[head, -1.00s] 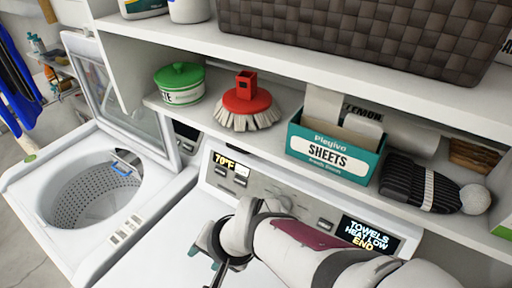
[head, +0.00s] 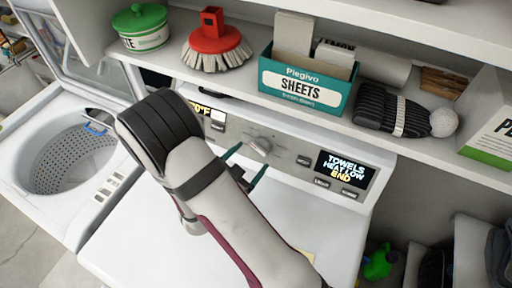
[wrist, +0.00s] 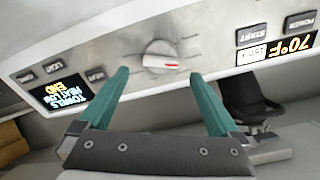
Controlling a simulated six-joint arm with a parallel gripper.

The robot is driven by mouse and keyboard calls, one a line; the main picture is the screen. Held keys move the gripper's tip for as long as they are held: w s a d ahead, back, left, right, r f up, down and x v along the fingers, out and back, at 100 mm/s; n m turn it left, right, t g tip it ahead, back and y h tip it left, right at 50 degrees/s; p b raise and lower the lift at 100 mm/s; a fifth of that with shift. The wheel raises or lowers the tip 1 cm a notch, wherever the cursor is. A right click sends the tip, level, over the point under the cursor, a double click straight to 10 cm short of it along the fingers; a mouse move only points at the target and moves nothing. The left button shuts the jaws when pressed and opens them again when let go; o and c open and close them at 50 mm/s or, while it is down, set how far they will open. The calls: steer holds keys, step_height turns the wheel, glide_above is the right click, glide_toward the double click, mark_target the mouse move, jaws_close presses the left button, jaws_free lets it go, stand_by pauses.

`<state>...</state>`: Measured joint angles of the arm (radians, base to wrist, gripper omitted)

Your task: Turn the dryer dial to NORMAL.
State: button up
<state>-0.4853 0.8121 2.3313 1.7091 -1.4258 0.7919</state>
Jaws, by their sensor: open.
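The dryer dial (head: 260,146) is a grey round knob with a raised grip on the dryer's control panel (head: 285,150). In the wrist view the dial (wrist: 160,56) shows a red mark on its grip, pointing right in that upside-down picture. The position labels around it are too small to read. The dryer display (head: 345,170) reads TOWELS, HEAT LOW, END. My gripper (head: 246,163) is open and empty, its two green fingers pointing at the dial. In the wrist view my gripper (wrist: 159,76) has one fingertip on each side, just short of the dial.
An open washer (head: 75,160) stands at left.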

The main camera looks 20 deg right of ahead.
mark_target(258, 149)
steer(key=x, duration=0.5)
steer(key=c, duration=1.3)
steer(key=shift+c, duration=0.2)
steer(key=shift+n, duration=0.3)
steer(key=n, duration=0.4)
steer(key=shift+a+n+t+y, duration=0.1)
steer(key=shift+n+t+y, duration=0.2)
steer(key=shift+n, duration=2.3)
